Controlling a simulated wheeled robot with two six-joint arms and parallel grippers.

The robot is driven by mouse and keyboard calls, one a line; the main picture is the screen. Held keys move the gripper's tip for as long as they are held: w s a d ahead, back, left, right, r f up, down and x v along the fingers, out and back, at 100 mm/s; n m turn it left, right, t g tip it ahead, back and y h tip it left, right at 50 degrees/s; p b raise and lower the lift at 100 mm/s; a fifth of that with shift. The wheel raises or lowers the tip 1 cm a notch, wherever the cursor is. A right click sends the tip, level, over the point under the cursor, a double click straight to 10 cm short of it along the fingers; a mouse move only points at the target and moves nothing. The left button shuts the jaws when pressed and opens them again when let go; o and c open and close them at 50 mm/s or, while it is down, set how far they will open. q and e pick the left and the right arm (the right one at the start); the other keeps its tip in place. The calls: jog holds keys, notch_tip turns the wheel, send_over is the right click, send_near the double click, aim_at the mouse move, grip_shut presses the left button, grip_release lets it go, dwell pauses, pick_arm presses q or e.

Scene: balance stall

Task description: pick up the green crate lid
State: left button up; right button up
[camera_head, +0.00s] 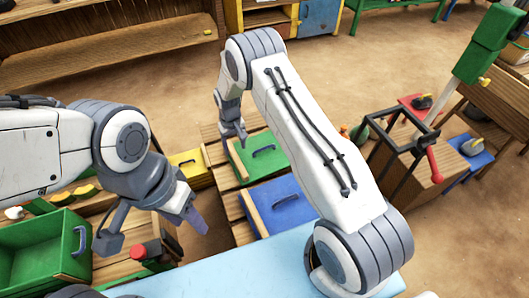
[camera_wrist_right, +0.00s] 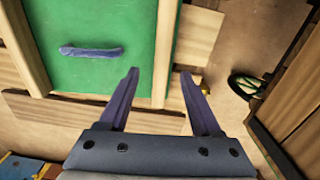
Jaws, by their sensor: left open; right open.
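My left gripper (camera_head: 152,228) is open and empty, near the green crate (camera_head: 28,262) at left.
A blue lid (camera_head: 280,208) lies just nearer than the green one, and a yellow one (camera_head: 188,166) lies to its left. A light blue surface (camera_head: 225,277) is in front. A black frame with a red handle (camera_head: 434,165) stands on a wooden box at right.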

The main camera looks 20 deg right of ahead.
aim_at(236, 157)
jog(key=f, duration=0.6)
jog(key=shift+s+a+f+p, duration=0.1)
jog(key=shift+s+f+p, duration=0.15)
jog(key=shift+s+p, duration=0.1)
jog(key=shift+c, duration=0.3)
grip_shut()
